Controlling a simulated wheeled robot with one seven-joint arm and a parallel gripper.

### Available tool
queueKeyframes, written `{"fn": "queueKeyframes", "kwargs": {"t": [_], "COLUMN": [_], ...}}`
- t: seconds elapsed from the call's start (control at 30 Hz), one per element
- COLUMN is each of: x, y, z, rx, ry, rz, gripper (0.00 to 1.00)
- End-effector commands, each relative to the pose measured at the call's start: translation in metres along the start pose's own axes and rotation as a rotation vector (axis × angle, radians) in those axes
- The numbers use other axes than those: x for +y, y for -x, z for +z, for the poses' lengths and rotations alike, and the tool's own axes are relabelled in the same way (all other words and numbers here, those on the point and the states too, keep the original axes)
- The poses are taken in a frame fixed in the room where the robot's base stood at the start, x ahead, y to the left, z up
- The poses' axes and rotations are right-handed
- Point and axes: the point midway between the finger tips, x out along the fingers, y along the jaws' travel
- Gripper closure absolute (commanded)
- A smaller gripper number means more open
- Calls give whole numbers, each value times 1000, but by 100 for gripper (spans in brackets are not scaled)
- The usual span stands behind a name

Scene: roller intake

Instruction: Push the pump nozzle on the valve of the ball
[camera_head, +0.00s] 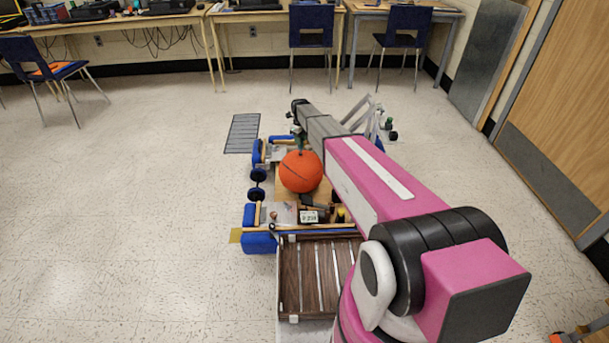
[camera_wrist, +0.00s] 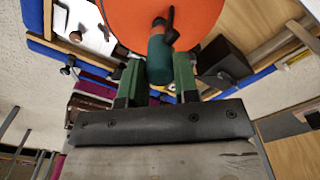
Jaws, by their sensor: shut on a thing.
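The orange ball (camera_head: 300,174) with dark seam lines sits in the middle of a low wooden frame in the head view. It also fills the top of the wrist view (camera_wrist: 200,12). My gripper (camera_wrist: 158,72) has green fingers, shut on the pump nozzle (camera_wrist: 159,58), a dark teal cylinder with a black front end. The black end overlaps the ball in the wrist view. I cannot tell whether it touches the ball or the valve. The valve itself is hidden. In the head view my gripper (camera_head: 301,141) is just above the ball's top.
The low frame has blue padded ends (camera_head: 262,243) and dark wheels (camera_head: 257,185). A slatted brown panel (camera_head: 303,277) lies in front of it. A grey floor grille (camera_head: 242,133) is to the left. Desks and chairs (camera_head: 312,27) line the back. The left floor is clear.

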Motion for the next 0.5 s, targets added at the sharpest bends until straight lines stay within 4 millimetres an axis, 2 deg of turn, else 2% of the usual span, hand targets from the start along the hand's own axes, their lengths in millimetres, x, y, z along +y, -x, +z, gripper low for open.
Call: {"fn": "queueKeyframes", "kwargs": {"t": [0.5], "x": [0], "y": [-11], "z": [0], "rx": [0], "ry": [0], "rz": [0], "gripper": [100]}}
